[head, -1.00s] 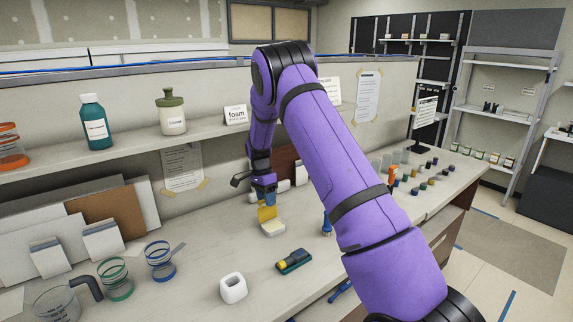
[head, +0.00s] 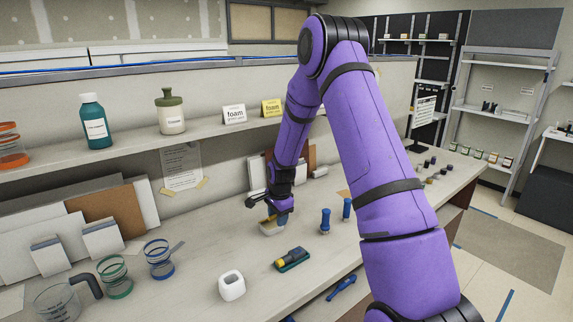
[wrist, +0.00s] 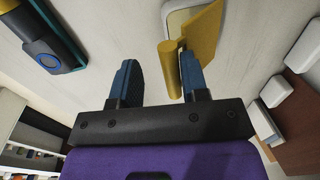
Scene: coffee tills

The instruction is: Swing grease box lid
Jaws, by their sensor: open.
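The grease box (head: 266,231) is a small pale open box on the bench, with a yellow lid (head: 268,219) raised at its right part. My gripper (head: 281,219) is low, beside the box at the lid. In the wrist view, my gripper (wrist: 157,75) has its blue fingers apart. The right finger is close against the lid; I cannot tell whether they touch. Nothing is held between the fingers.
Two blue-handled tools (head: 325,221) stand to the right. Boards (head: 257,172) lean behind my gripper.

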